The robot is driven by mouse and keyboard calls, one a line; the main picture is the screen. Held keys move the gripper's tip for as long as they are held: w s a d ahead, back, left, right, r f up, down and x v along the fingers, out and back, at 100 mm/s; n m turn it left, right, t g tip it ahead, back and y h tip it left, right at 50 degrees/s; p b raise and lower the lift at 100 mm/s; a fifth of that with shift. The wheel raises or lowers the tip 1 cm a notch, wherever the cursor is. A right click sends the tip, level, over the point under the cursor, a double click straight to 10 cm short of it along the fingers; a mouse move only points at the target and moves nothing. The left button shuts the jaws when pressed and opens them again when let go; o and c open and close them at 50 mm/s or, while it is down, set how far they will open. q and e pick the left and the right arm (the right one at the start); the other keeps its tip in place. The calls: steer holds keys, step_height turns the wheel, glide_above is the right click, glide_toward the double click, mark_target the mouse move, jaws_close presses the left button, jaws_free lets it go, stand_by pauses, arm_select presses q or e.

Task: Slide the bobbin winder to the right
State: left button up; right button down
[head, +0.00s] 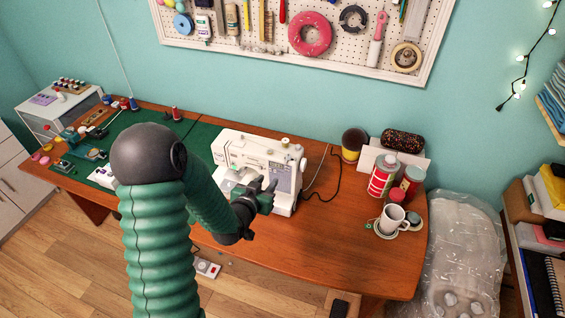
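A white sewing machine (247,152) stands on the wooden table. The bobbin winder (285,142) looks like the small light knob on top of the machine, at its right end; it is too small to see its exact position. My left gripper (264,186) is in front of the right half of the machine, below the bobbin winder and apart from it. Its fingers point up toward the machine and look spread, with nothing seen between them. My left arm hides part of the machine's lower front. My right gripper is not in view.
The wooden table (340,245) is clear at front right. A white mug (392,217), red-and-white cans (383,176) and a dark speckled case (402,140) stand at the right. A green cutting mat (203,137) lies left. A pegboard (345,40) hangs behind.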

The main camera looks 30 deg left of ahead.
mark_target(285, 162)
arm_select(q)
steer(key=p+x, duration=0.2)
steer(key=x, duration=1.3)
steer(key=shift+w+f+p, duration=0.2)
steer(key=shift+w+p, duration=0.05)
steer(key=shift+p, duration=0.15)
steer(key=shift+d, duration=0.1)
